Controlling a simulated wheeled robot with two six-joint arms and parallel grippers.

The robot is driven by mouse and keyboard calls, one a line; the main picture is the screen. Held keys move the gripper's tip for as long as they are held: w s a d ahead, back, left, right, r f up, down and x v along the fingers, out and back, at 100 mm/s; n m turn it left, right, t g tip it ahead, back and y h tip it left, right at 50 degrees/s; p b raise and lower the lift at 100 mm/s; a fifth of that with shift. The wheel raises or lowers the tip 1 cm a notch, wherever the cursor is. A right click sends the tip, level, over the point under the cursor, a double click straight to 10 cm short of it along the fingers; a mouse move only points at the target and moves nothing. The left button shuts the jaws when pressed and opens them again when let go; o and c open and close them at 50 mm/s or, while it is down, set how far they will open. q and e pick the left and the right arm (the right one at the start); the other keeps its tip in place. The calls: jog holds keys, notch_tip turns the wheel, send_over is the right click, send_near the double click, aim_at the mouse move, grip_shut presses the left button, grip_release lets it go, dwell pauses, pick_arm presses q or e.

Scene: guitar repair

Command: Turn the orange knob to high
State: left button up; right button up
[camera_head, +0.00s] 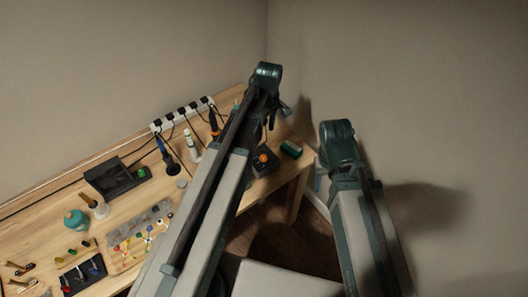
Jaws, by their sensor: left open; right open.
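The orange knob (264,158) sits on top of a small black box (266,168) near the right end of the wooden workbench. The box is partly covered on its left by my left arm. I cannot read the knob's setting or any marks around it. My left arm crosses the bench from the bottom, its elbow beyond the knob. My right arm rises to the right of the bench. I cannot make out the fingers of either gripper; the arm links hide them.
A green box (291,149) lies right of the knob's box, near the bench (40,212) edge. A power strip (182,115) with plugs and cables runs along the wall. A black stand (115,178), a teal jar (76,220), a grey tray (140,225) and small tools crowd the left.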

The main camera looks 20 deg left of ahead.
aim_at(264, 157)
pick_arm(q)
jog(key=shift+f, duration=0.1)
jog(key=f+b, duration=1.3)
jog(key=shift+s+a+f+b, duration=0.15)
jog(key=shift+s+f+b, duration=0.2)
jog(key=shift+s+b, duration=0.05)
jog(key=shift+c, duration=0.3)
grip_shut()
